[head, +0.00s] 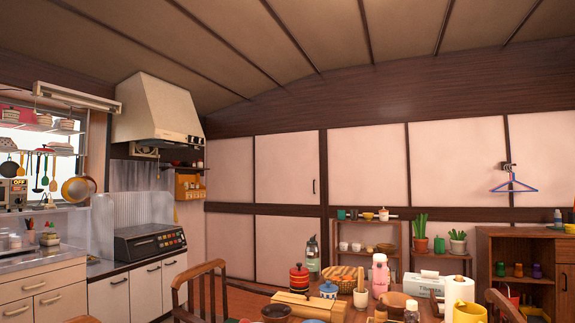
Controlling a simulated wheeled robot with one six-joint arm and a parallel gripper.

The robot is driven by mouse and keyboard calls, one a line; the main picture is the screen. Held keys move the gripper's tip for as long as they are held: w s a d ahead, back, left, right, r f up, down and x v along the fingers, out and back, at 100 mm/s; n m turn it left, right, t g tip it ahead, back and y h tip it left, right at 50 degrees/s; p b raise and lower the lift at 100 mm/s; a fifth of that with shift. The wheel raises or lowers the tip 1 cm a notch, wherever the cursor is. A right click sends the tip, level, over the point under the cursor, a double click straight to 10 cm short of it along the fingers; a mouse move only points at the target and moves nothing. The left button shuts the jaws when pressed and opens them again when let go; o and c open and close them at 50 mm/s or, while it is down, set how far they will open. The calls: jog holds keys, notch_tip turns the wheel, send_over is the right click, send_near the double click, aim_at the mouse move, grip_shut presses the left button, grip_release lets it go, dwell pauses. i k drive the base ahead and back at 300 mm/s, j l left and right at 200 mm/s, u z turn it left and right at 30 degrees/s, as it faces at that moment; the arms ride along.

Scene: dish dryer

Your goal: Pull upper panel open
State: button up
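No dish dryer that I can make out is in view, so I cannot tell which panel the task means. Pale upper wall panels (285,168) run along the back wall in dark wooden frames and look shut. My gripper is not in the head view.
A dining table (340,311) crowded with bottles, pots and bowls stands in front, with wooden chairs (203,289) beside it. A counter with a black stove (150,243) under a range hood (157,110) is at the left. Shelves with plants (457,241) stand at the back right.

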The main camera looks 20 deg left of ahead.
aim_at(288, 167)
jog(key=z, duration=0.7)
jog(key=l+z, duration=0.3)
jog(key=z, duration=0.2)
jog(key=l+z, duration=0.3)
jog(key=z, duration=0.15)
jog(key=l+z, duration=0.3)
jog(key=z, duration=0.2)
jog(key=i+l+u, duration=0.25)
jog(key=i+l, duration=0.95)
jog(key=i+j+u, duration=0.15)
jog(key=i+u, duration=0.75)
jog(key=i+l+u, duration=0.25)
jog(key=i+u, duration=0.35)
jog(key=i, duration=1.6)
jog(key=i+l+u, duration=0.15)
jog(key=i, duration=1.55)
jog(key=i+j+u, duration=0.2)
jog(key=i+u, duration=0.25)
jog(key=i, duration=0.15)
jog(key=i+u, duration=0.45)
jog(key=i+l+u, duration=0.4)
jog(key=i, duration=0.3)
jog(key=i+j+u, duration=0.25)
jog(key=i+u, duration=0.15)
jog(key=i, duration=0.55)
jog(key=i+u, duration=0.4)
jog(key=i, duration=0.5)
